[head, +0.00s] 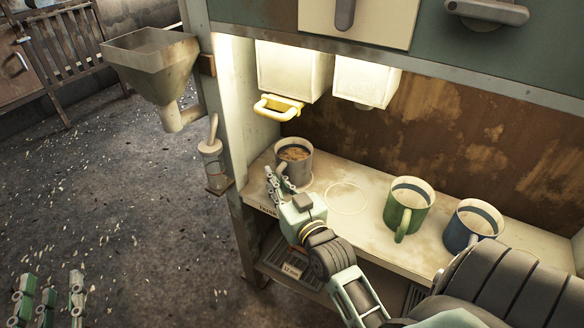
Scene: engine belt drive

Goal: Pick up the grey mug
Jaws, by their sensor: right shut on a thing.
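The grey mug (302,163) stands upright at the left end of the pale shelf (348,222), with a brownish content inside. My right gripper (277,180) reaches in from the lower right and is shut on the mug at its near left side, around its handle. The fingers hide part of the handle. The mug appears to be on or very close to the shelf. My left gripper (50,292) is at the lower left, over the floor, with its fingers apart and nothing between them.
A green mug (408,210) and a blue mug (470,228) stand to the right on the shelf. A pale ring mark (346,198) lies between. Above the grey mug hang a yellow handle (278,107) and lit white boxes (365,80). A funnel (152,65) is at left.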

